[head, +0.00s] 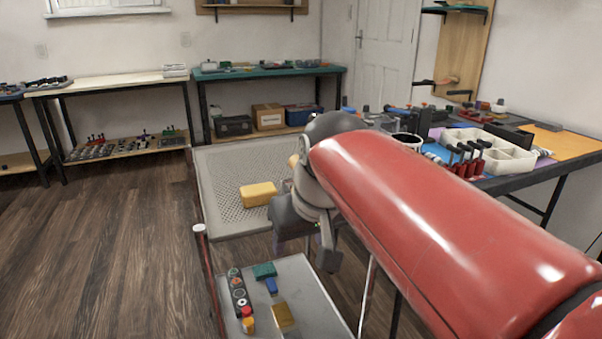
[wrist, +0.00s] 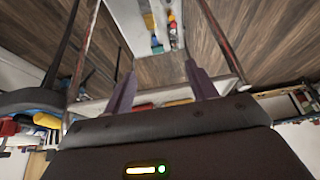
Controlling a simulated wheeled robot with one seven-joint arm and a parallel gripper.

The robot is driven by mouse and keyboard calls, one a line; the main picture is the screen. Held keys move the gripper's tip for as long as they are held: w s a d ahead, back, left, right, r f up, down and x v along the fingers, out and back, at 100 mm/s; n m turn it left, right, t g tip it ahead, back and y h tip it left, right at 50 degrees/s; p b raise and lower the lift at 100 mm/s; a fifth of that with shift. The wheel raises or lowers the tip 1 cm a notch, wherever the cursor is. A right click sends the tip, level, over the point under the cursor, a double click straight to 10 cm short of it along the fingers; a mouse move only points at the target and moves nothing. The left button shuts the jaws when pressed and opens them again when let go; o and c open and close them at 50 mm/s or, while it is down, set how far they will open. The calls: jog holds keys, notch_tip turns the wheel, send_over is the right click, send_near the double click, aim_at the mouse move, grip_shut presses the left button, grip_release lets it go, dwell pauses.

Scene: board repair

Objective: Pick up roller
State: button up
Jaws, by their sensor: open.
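No object in view can be named the roller with certainty. A green piece with a blue handle (head: 266,276) lies on the lower grey tray of a cart in the head view and could be it. My gripper (wrist: 162,80) shows in the wrist view with its two purple-grey fingers apart and nothing held between them. In the head view my gripper hangs over the cart, partly hidden by my red arm. In the wrist view a yellow item (wrist: 178,102) shows beyond the palm between the fingers, partly hidden.
The cart's upper mesh tray (head: 215,170) holds a yellow block (head: 258,194). The lower tray (head: 310,290) also holds a control box with buttons (head: 240,292) and a yellow-brown block (head: 283,317). A crowded workbench (head: 520,187) stands at right. The wooden floor at left (head: 110,250) is clear.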

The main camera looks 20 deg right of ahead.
jog(key=shift+n+g, duration=0.4)
jog(key=w+d+r, duration=0.2)
jog(key=w+r, duration=0.1)
jog(key=w, duration=0.2)
jog(key=w+d+r, duration=0.2)
jog(key=w+r, duration=0.2)
jog(key=w, duration=0.2)
jog(key=w+d+r, duration=0.3)
jog(key=w+r, duration=0.1)
jog(key=w, duration=0.1)
jog(key=shift+w, duration=0.15)
jog(key=shift+w+d+f+b, duration=0.1)
jog(key=shift+w+b, duration=0.05)
jog(key=shift+b, duration=0.15)
jog(key=x, duration=0.2)
jog(key=b+x, duration=0.1)
jog(key=x, duration=0.2)
jog(key=b+x, duration=0.1)
jog(key=x, duration=0.1)
jog(key=shift+d+f, duration=0.2)
jog(key=shift+d, duration=0.1)
jog(key=shift+r, duration=0.1)
jog(key=c, duration=1.2)
jog(key=shift+r, duration=0.1)
notch_tip(320, 180, up, 20)
jog(key=p, duration=0.8)
